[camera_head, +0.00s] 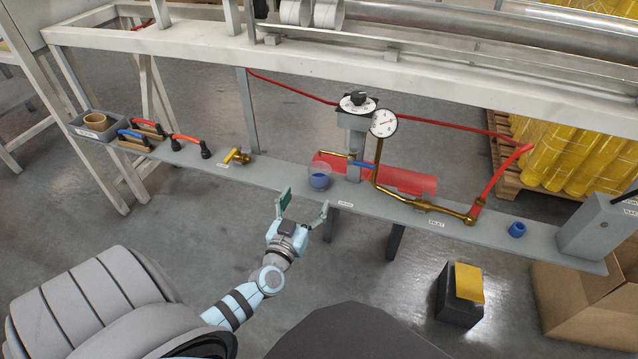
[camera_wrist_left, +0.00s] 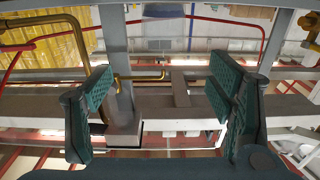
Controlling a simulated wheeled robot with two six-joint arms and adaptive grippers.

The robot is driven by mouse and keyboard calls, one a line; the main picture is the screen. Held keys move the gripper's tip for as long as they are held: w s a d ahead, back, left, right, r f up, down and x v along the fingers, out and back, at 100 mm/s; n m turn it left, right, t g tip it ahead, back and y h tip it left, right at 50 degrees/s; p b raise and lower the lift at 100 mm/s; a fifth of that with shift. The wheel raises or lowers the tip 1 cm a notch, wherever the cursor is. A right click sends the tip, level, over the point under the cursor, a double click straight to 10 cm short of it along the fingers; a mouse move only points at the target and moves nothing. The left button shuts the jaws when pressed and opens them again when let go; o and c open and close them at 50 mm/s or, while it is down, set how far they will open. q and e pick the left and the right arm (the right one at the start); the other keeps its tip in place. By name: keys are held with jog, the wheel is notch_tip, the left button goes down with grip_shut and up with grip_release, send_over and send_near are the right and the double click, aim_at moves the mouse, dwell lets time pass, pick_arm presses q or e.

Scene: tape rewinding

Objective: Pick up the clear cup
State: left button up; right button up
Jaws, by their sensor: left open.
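The clear cup (camera_head: 319,171) stands upright on the narrow grey shelf (camera_head: 270,178) in the head view, with something blue in its lower part. It is left of the grey post that carries the dials. My left gripper (camera_head: 305,201) is open and empty, at the shelf's near edge, just in front of the cup and slightly left of it. The cup is not between the fingers in the head view. In the wrist view the two green finger pads (camera_wrist_left: 160,90) are wide apart; I cannot clearly pick out the cup there. My right gripper is not in view.
A post with a black knob (camera_head: 358,98) and a round gauge (camera_head: 383,122) stands close right of the cup. A brass valve (camera_head: 236,157) is to the left. A frame beam (camera_head: 220,46) crosses above.

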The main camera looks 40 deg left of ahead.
aim_at(316, 179)
pick_arm(q)
jog(key=b+x, duration=0.3)
jog(key=x, duration=0.5)
jog(key=shift+w+a+f, duration=0.15)
jog(key=shift+w+a, duration=0.1)
jog(key=shift+a, duration=0.05)
jog(key=b+x, duration=0.1)
jog(key=x, duration=0.1)
jog(key=shift+w+a+f+b, duration=0.1)
jog(key=shift+w+a+b, duration=0.2)
jog(key=shift+b, duration=0.1)
jog(key=shift+w+a, duration=0.1)
jog(key=shift+w, duration=0.3)
jog(key=c, duration=1.4)
jog(key=shift+o, duration=0.2)
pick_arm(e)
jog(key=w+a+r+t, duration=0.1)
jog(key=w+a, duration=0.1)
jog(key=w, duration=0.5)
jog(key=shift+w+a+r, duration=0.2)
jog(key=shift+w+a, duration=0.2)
pick_arm(q)
jog(key=shift+r, duration=0.3)
